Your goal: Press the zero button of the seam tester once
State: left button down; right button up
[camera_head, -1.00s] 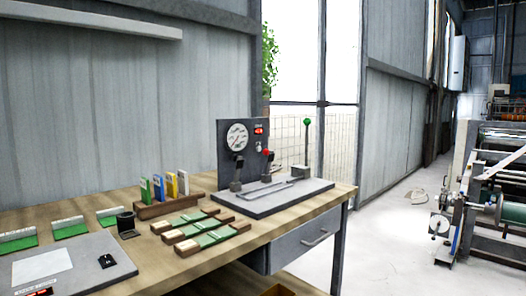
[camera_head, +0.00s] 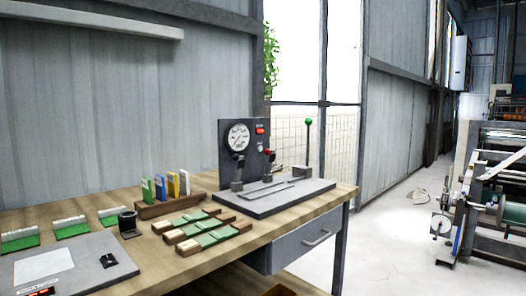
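The seam tester (camera_head: 277,199) stands at the back right of the wooden bench, with a flat grey base and an upright dark panel. The panel carries a round white dial gauge (camera_head: 238,137) and a small red-lit display (camera_head: 260,130). A small pale button (camera_head: 260,146) sits below the display; its label is too small to read. Two dark clamps stand on the base in front of the panel, and a lever with a green knob (camera_head: 308,121) rises at the right. Neither of my grippers is in view.
On the wooden bench (camera_head: 200,261), a rack (camera_head: 170,207) holds several coloured cards. Green-and-wood strips (camera_head: 201,230) lie before it. A black cup (camera_head: 128,222) and a grey plate (camera_head: 75,262) are further left. A drawer (camera_head: 305,241) hangs below the tester.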

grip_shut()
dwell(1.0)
